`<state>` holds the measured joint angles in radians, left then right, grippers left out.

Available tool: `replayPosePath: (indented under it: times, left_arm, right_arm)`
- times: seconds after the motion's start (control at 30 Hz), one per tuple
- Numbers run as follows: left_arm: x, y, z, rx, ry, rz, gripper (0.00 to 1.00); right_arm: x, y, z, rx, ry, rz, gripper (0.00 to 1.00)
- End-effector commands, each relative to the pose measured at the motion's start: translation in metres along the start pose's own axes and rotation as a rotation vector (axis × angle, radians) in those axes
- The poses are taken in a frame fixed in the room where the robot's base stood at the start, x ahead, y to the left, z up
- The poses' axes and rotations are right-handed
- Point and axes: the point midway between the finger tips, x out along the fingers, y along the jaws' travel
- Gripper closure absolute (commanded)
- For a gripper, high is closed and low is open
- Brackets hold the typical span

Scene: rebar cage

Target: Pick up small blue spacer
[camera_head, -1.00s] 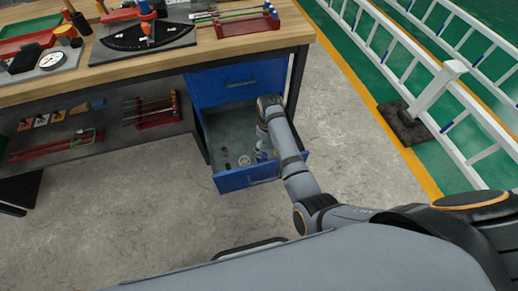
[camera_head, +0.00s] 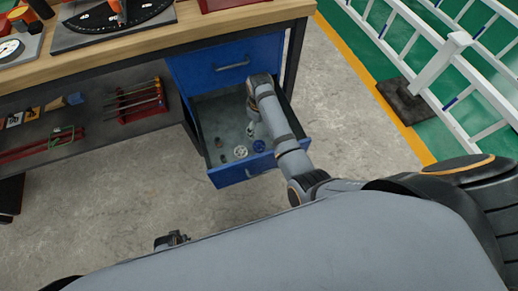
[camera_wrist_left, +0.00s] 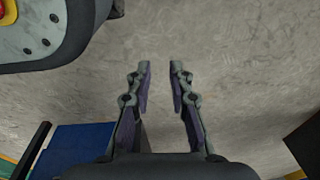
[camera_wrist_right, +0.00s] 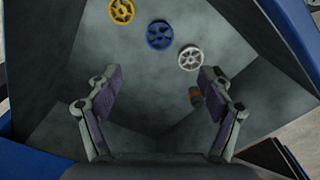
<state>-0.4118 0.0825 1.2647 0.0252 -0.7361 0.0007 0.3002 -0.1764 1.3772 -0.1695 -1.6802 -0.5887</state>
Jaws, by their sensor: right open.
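The small blue spacer (camera_wrist_right: 160,36), a spoked wheel, lies on the floor of the open drawer, between a yellow and a white wheel in the right wrist view. In the head view the blue spacer (camera_head: 259,146) shows near the drawer's front, right of the white one. My right gripper (camera_wrist_right: 161,76) is open and empty, pointing down into the drawer; the blue spacer appears beyond its fingertips, not between them. In the head view the right gripper (camera_head: 251,130) is partly hidden by its arm. My left gripper (camera_wrist_left: 160,72) is open and empty above the concrete floor.
The white spacer (camera_wrist_right: 190,58) and yellow spacer (camera_wrist_right: 122,11) lie close to the blue one. A small dark-and-orange piece (camera_wrist_right: 196,97) lies near the right finger. The workbench (camera_head: 120,58) stands above and left.

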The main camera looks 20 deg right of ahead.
Motion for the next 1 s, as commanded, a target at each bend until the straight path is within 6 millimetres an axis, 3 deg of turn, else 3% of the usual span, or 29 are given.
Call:
replayPosePath:
  times: [0.03, 0.1, 0.3, 0.53, 0.8, 1.0]
  left_arm:
    - [0.000, 0.003, -0.012, 0.000, 0.008, 0.004, 0.79]
    - [-0.012, 0.006, -0.028, 0.001, 0.010, 0.010, 0.79]
    - [-0.054, 0.013, -0.057, 0.005, 0.011, 0.026, 0.79]
    - [-0.070, 0.015, -0.062, 0.007, 0.010, 0.030, 0.79]
    - [-0.114, 0.023, -0.071, 0.015, 0.006, 0.050, 0.79]
    - [-0.135, 0.026, -0.072, 0.019, 0.000, 0.057, 0.79]
  right_arm:
    - [0.016, 0.000, 0.000, 0.000, 0.000, 0.000, 0.20]
    - [0.027, 0.000, 0.000, 0.000, 0.000, 0.000, 0.20]
    - [0.048, 0.000, 0.000, 0.000, 0.000, 0.000, 0.20]
    - [0.050, 0.000, 0.000, 0.000, 0.000, 0.000, 0.20]
    - [0.090, 0.000, 0.000, -0.001, -0.002, 0.000, 0.20]
    - [0.100, 0.000, 0.000, 0.000, 0.000, 0.001, 0.20]
